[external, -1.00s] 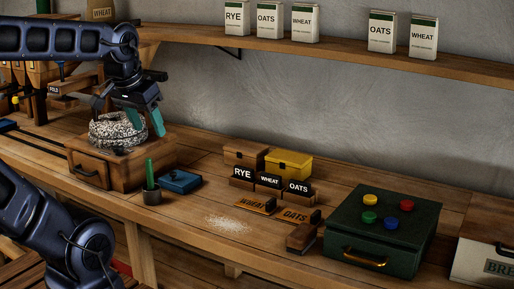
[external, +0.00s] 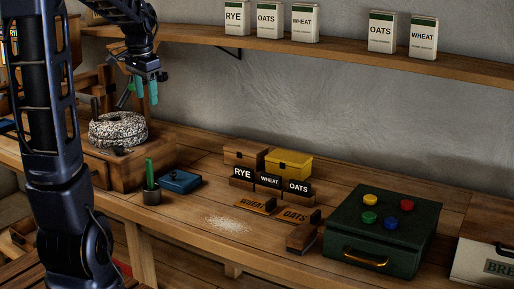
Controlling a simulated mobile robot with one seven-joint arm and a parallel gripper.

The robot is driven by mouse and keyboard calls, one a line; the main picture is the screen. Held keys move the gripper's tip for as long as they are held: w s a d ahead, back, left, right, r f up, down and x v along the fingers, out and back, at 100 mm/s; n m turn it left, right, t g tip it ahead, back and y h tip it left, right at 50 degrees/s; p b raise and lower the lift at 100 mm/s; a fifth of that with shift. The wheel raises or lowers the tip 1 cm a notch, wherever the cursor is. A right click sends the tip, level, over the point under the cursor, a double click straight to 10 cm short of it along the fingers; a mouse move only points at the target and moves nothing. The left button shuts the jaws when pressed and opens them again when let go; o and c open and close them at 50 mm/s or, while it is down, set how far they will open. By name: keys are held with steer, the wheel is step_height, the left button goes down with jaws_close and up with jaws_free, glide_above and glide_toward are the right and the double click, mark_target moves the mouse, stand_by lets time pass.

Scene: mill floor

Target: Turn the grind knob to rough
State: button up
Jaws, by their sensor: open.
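The mill is a wooden box (external: 105,171) with a speckled grey round grindstone (external: 118,127) on top. It stands at the left of the bench. A small dark knob (external: 121,151) shows at the front of the stone, but I cannot read any marking or setting on it. My gripper (external: 147,92) is open and empty, with its green fingers pointing down. It hangs above and a little to the right of the stone, apart from it. My arm hides part of the mill's left side.
A cup with a green stick (external: 151,190) and a blue box (external: 180,182) stand right of the mill. Label blocks (external: 268,181), a yellow box (external: 289,164) and a green case (external: 382,231) with coloured buttons stand further right. A shelf (external: 330,52) runs above the bench.

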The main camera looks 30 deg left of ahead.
steer(key=w+a+f, duration=0.2)
steer(key=a, duration=0.4)
steer(key=w+a+f, duration=0.2)
steer(key=a+f, duration=0.1)
steer(key=a, duration=0.2)
steer(key=m+g, duration=0.2)
glide_toward(118, 146)
steer(key=shift+h, duration=0.3)
steer(key=f, duration=0.8)
steer(key=shift+s+a+f, duration=0.15)
steer(key=shift+a+f, duration=0.1)
steer(key=shift+f, duration=0.1)
steer(key=c, duration=1)
